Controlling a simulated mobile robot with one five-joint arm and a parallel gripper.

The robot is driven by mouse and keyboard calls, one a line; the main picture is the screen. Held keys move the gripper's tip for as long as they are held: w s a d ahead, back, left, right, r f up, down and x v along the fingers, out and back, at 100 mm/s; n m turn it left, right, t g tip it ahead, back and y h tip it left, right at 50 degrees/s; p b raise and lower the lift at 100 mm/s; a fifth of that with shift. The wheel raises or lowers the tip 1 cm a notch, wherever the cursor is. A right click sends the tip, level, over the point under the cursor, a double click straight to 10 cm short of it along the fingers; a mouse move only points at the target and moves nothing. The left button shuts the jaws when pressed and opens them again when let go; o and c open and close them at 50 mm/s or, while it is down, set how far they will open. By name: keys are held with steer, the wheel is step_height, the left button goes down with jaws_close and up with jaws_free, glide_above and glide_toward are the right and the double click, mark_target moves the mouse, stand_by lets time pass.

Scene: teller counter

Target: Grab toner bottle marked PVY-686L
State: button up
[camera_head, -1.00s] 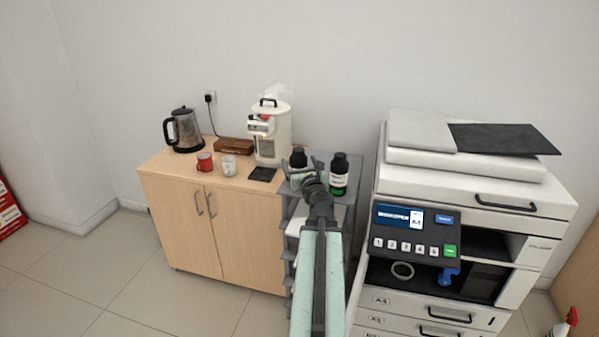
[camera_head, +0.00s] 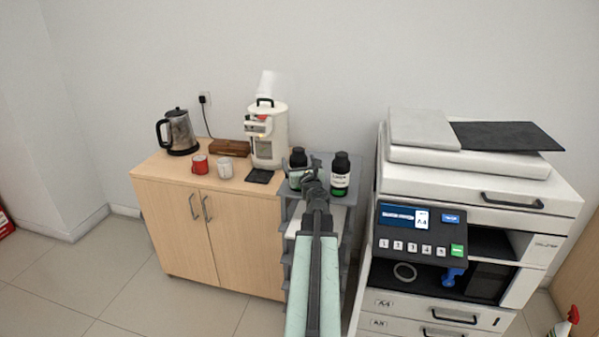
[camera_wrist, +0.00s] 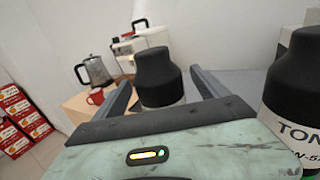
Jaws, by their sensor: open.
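Two black-capped toner bottles stand upright on top of a grey shelf rack (camera_head: 350,209). The left bottle (camera_head: 298,158) is partly hidden behind my arm in the head view. In the wrist view this bottle (camera_wrist: 158,78) lies straight ahead between my open fingers, with its lower part hidden by my gripper body. The right bottle (camera_head: 340,175) has a white and green label. In the wrist view this bottle (camera_wrist: 295,85) is close at the right edge, outside the fingers, with "TON" and a partly cut code readable. My gripper (camera_wrist: 165,85) is open.
A wooden cabinet (camera_head: 210,235) left of the rack holds a kettle (camera_head: 178,133), a red mug (camera_head: 199,164), a white mug (camera_head: 225,167) and a white dispenser (camera_head: 267,137). A large copier (camera_head: 470,200) stands close on the right. Floor is clear in front of the cabinet.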

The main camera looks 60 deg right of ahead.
steer(key=x, duration=0.3)
steer(key=shift+w+d, duration=0.2)
steer(key=shift+a, duration=0.1)
steer(key=c, duration=1.8)
step_height(320, 180, up, 10)
steer(key=p, duration=1)
steer(key=shift+r, duration=0.25)
